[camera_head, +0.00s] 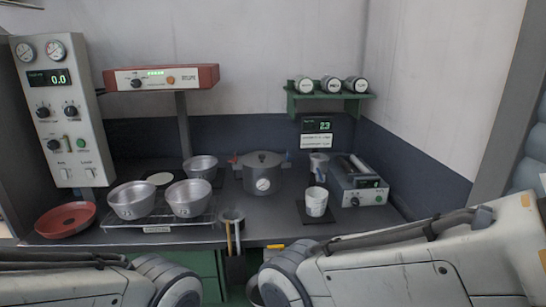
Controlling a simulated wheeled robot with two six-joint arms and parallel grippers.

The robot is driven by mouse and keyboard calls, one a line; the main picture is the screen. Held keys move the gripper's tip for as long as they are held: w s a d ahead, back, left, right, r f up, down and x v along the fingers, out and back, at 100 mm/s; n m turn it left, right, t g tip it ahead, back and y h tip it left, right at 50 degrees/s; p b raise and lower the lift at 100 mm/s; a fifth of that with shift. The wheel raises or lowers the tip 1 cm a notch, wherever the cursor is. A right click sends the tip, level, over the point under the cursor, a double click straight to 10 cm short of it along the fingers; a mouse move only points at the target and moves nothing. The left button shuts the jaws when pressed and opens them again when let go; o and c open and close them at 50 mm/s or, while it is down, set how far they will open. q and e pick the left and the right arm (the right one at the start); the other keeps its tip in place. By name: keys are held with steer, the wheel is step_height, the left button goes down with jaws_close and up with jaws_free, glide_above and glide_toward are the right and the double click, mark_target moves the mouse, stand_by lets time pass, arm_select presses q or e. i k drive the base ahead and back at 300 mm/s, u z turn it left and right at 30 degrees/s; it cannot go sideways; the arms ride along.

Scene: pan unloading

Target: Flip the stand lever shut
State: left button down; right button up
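A stand with a red-topped head (205,76) on a grey post (183,125) rises at the back left of the counter. Its front panel has a green display, a black knob and an orange knob. I cannot clearly make out a lever on it. A lidded pot (263,178) with a round gauge stands near the middle, with small red and blue parts at its sides. My two arms cross the bottom of the head view from left and right. Neither gripper shows; both are outside or hidden below the picture.
Metal bowls (132,199) stand on a wire rack (157,224). A red pan (65,220) lies at the left, below a control panel (60,105). A white cup (316,201) stands on a dark pad, beside a grey device (358,182). A holder (232,230) with tools hangs at the front edge.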

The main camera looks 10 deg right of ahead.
mark_target(321, 179)
steer(key=u, duration=0.05)
steer(key=k, duration=0.5)
steer(key=u, duration=0.65)
steer(key=i, duration=0.8)
steer(key=z, duration=0.4)
